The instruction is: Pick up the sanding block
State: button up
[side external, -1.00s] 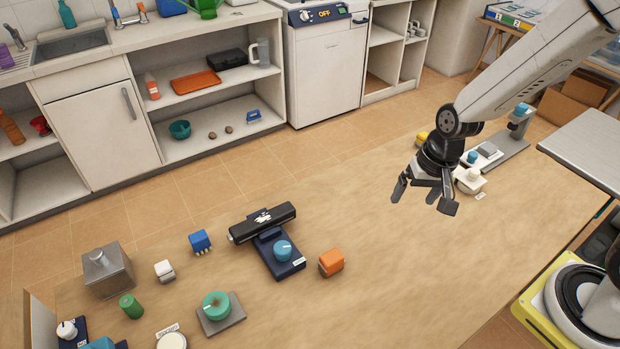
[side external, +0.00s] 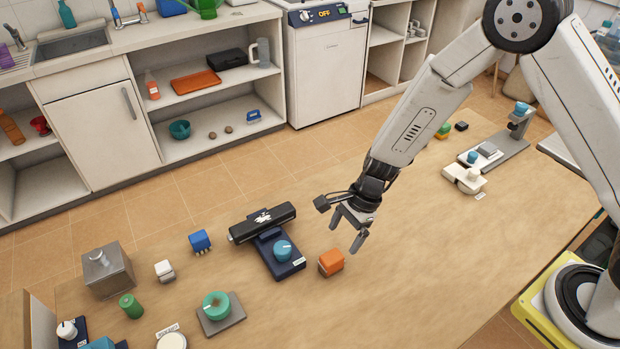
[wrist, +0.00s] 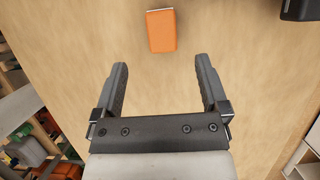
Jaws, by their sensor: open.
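An orange block (side external: 331,262) with a thin grey edge, which looks like the sanding block, lies on the wooden table. It also shows in the wrist view (wrist: 161,31), at the top centre, beyond my fingertips. My gripper (side external: 346,234) is above the table, just to the right of and higher than the orange block. In the wrist view my gripper (wrist: 161,66) has its two fingers wide apart with nothing between them. The block is apart from the fingers and fully visible.
A dark blue device with a light-blue knob (side external: 283,251) and a black bar (side external: 262,223) stands left of the orange block. A blue brush-like block (side external: 200,240), a white block (side external: 164,270) and a green knob (side external: 216,306) are farther left.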

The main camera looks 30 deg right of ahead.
aim_at(332, 256)
jog(key=shift+x, duration=1.3)
jog(key=shift+f, duration=0.15)
jog(key=shift+x, duration=2.45)
jog(key=shift+w+a, duration=0.1)
grip_shut()
